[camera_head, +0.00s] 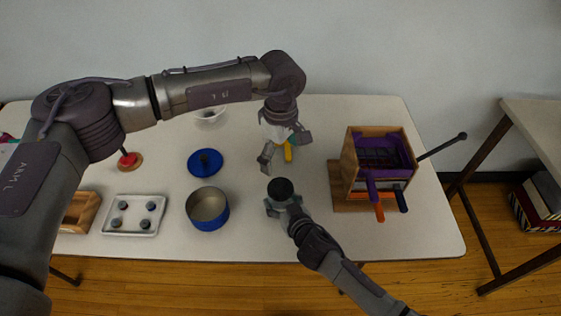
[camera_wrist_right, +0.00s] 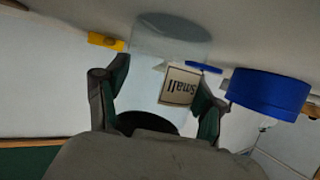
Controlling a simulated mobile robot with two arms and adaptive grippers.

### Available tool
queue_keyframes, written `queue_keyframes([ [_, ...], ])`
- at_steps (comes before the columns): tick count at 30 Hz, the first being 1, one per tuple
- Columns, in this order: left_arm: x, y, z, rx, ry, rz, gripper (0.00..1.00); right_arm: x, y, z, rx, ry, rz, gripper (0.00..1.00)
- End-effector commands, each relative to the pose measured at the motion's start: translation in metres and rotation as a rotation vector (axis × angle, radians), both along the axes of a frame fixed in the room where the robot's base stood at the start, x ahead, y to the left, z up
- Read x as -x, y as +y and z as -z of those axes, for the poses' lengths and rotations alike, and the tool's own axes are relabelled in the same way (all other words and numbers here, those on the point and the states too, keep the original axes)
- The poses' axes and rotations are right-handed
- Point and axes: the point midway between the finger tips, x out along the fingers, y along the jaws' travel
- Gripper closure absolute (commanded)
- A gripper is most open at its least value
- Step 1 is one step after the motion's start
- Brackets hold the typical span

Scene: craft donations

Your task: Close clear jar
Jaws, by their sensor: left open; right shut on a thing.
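The clear jar (camera_wrist_right: 170,45) shows in the right wrist view as a see-through cylinder with a label reading "Small". A black round lid (camera_head: 281,188) is at its top; it also shows in the wrist view (camera_wrist_right: 148,123), partly hidden by my gripper. I cannot tell whether the lid is fully seated. My right gripper (camera_head: 284,206) is shut on the jar, with a finger on either side of it in the wrist view (camera_wrist_right: 158,92). My left gripper (camera_head: 284,150) is open, just beyond the lid in the head view and apart from it.
A yellow thing (camera_head: 288,151) lies by my left gripper. A blue pot (camera_head: 209,222) and blue pot lid (camera_head: 197,168) stand left, with a white tray (camera_head: 112,229) of several knobs. A wooden box (camera_head: 350,170) with purple and orange parts stands right.

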Motion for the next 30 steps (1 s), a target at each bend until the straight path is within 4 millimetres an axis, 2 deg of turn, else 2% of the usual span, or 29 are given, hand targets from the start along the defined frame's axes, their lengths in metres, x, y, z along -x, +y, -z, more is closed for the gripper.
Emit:
queue_keyframes([
  [7,0.000,0.000,-0.001,0.000,0.000,-0.001,0.00,0.000,0.000,0.000,0.000,0.000,0.000,1.00],
  [8,0.000,0.000,-0.001,0.000,0.000,-0.001,0.00,0.000,0.000,0.000,0.000,0.000,0.000,0.30],
  [13,0.000,0.000,-0.001,0.000,0.000,-0.001,0.00,0.000,0.000,0.000,0.000,0.000,0.000,0.03],
  [24,0.000,0.000,-0.001,0.000,0.000,-0.001,0.00,0.002,-0.001,-0.001,0.000,0.000,0.000,0.03],
  [30,0.000,0.000,-0.001,-0.001,-0.001,0.000,0.00,0.022,-0.010,-0.009,-0.001,0.002,0.001,0.03],
])
